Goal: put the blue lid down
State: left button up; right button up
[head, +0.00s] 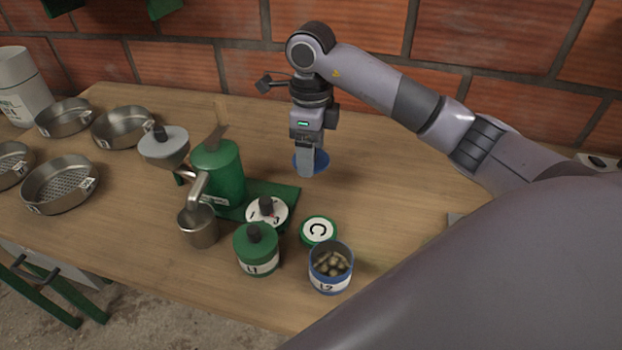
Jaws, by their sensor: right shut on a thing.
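The blue lid (322,160) is a dark blue disc at the tips of my right gripper (305,165), at the back middle of the table. The right gripper points straight down and is shut on the lid; its fingers hide part of it. The lid looks level and is at or just above the wood; I cannot tell whether it touches. The blue-rimmed canister labelled L2 (329,283) stands open nearer the front, with brown pieces inside. My left gripper is not in view.
A green pulper (219,172) with a metal hopper stands left of the gripper, a metal cup (199,232) under its spout. Several metal sieves (60,188) lie left. Wood around the lid is clear.

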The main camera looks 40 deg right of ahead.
jog(key=shift+f, duration=3.55)
jog(key=shift+f, duration=0.15)
jog(key=o, duration=1)
notch_tip(320, 180, up, 12)
jog(key=shift+r, duration=0.15)
